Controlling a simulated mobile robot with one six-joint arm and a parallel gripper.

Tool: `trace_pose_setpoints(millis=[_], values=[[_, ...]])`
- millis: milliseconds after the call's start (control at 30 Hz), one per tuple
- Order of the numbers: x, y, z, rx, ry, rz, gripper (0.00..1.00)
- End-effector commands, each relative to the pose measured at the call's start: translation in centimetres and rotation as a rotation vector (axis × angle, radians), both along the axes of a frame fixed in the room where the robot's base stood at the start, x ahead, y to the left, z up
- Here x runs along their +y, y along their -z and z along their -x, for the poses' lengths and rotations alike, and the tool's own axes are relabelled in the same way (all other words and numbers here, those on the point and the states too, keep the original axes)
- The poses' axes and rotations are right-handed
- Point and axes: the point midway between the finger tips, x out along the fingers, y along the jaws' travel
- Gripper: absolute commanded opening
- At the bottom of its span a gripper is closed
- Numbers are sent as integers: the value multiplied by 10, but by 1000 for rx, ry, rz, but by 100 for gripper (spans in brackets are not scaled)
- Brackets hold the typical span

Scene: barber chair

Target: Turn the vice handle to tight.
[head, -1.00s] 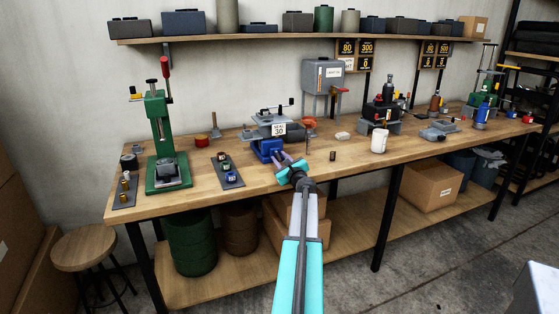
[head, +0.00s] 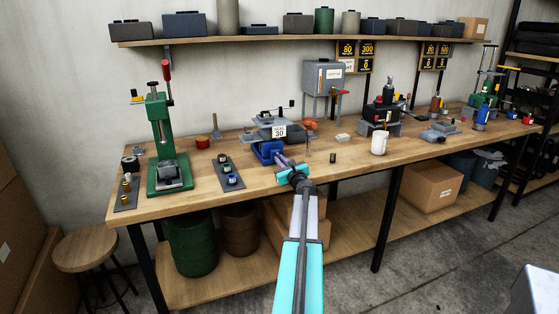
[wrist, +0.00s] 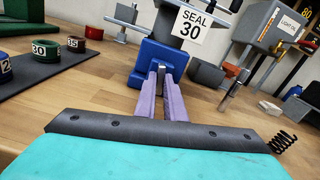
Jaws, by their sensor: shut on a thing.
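The blue vice (head: 266,151) sits on the workbench near its front edge. It also shows in the wrist view (wrist: 150,68), straight ahead of my gripper. My gripper (head: 281,159) reaches the vice's front from the right. In the wrist view its two purple fingers (wrist: 160,70) run close together up to the vice's front face. They are shut on a small grey part between their tips, which looks like the vice handle. The fingers hide most of it, so its angle and how tight the vice is cannot be told.
A "SEAL 30" sign (wrist: 190,24) stands just behind the vice. A black spring (wrist: 282,141) is at the wrist view's right. Bare bench lies between.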

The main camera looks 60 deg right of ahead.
Motion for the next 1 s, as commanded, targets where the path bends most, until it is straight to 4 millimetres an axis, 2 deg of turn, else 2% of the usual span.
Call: trace_pose_setpoints(millis=[300,633,667,767,1000], values=[[1,0,-1,-113,-4,-155,0],[1,1,-1,-122,-4,-166,0],[1,1,-1,-122,-4,-166,13],[1,1,0,-121,-3,-165,28],[0,1,0,-121,-1,-164,28]])
